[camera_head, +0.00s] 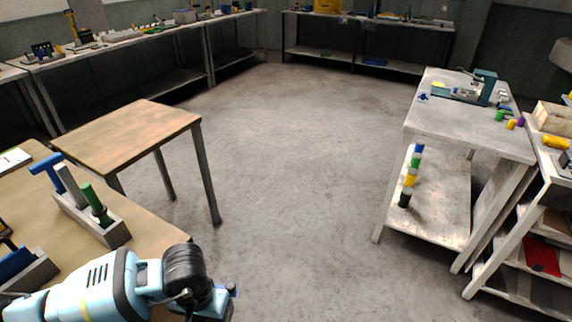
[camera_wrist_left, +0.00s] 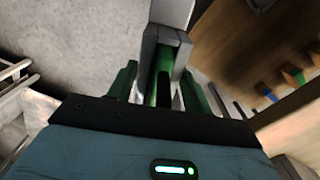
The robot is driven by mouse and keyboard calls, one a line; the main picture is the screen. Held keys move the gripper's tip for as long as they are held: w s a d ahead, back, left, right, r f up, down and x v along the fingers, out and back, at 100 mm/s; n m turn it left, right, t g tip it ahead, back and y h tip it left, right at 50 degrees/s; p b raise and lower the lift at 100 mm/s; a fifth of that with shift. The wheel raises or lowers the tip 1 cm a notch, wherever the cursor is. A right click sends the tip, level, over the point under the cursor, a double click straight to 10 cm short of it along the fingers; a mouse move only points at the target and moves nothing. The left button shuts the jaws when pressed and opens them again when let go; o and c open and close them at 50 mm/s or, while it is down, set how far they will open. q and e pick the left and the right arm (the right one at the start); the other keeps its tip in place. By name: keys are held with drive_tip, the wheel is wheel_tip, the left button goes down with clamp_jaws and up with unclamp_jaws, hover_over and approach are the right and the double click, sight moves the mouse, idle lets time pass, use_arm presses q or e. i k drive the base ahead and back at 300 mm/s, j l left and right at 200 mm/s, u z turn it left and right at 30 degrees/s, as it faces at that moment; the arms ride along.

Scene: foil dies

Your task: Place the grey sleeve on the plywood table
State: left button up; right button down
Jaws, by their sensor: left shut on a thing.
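My left gripper (camera_wrist_left: 164,85) is shut on a grey piece (camera_wrist_left: 173,12), which I take to be the grey sleeve. In the left wrist view it stretches away from the fingers to the top edge, with green showing between its grey sides. In the head view my left gripper (camera_head: 222,303) is at the bottom, past the right edge of the near tan table, and the held piece is not clear there. A square wooden table (camera_head: 130,135), seemingly the plywood table, stands behind the near one with its top bare. My right gripper is not in view.
On the near tan table (camera_head: 150,228) a grey rack (camera_head: 114,232) holds a blue T-shaped piece (camera_head: 45,170), a grey bar (camera_head: 70,186) and a green piece (camera_head: 97,207). A white workbench (camera_head: 460,130) stands right. The floor between is clear.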

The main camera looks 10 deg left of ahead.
sight(127, 133)
drive_tip(key=i+l+z, duration=0.25)
drive_tip(key=i+z, duration=0.25)
drive_tip(key=i, duration=0.2)
drive_tip(key=i+u, duration=0.55)
drive_tip(key=i, duration=0.2)
drive_tip(key=i+u, duration=0.55)
drive_tip(key=i, duration=0.2)
drive_tip(key=i+u, duration=0.35)
drive_tip(key=i+l+u, duration=0.1)
drive_tip(key=i+u, duration=0.25)
drive_tip(key=i+l+u, duration=0.1)
drive_tip(key=i+u, duration=0.15)
drive_tip(key=i+l+u, duration=0.15)
drive_tip(key=i+u, duration=0.15)
drive_tip(key=i+l, duration=0.05)
drive_tip(key=i, duration=0.05)
